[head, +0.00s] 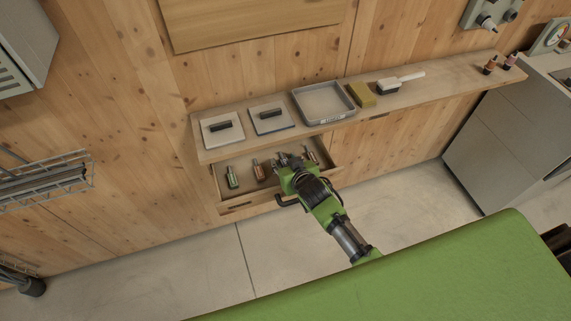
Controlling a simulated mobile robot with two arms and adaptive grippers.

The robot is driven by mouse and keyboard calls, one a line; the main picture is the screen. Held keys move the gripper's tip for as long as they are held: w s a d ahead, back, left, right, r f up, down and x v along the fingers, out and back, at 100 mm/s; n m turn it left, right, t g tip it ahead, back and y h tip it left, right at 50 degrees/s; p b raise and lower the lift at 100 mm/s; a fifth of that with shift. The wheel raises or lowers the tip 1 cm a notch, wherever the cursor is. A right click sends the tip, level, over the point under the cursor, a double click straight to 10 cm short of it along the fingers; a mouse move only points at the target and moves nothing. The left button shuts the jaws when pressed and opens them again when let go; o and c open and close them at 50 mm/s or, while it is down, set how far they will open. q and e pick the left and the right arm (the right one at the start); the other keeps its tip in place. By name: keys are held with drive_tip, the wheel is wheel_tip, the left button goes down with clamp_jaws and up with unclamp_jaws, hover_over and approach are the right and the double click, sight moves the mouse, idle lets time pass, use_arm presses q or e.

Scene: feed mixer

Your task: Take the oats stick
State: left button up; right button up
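A drawer (240,200) stands open under the wooden shelf. Several small sticks lie in it: a green one (232,177) at the left, an orange-brown one (258,170) beside it, and a reddish one (310,154) at the right. Their labels are too small to read, so I cannot tell which is the oats stick. My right gripper (288,158) is over the drawer, between the orange-brown and reddish sticks. Its green and black body hides part of the drawer. I cannot tell whether its fingers are open or hold something. My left gripper is not in view.
The shelf (350,121) above the drawer holds two white plates with dark handles (222,128), a grey tray (323,102), a yellow sponge (362,94), a brush (400,82) and small bottles (490,65). A grey cabinet (500,130) stands at right. The floor in front is clear.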

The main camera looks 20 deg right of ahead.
drive_tip(key=c, duration=1)
drive_tip(key=shift+r, duration=0.1)
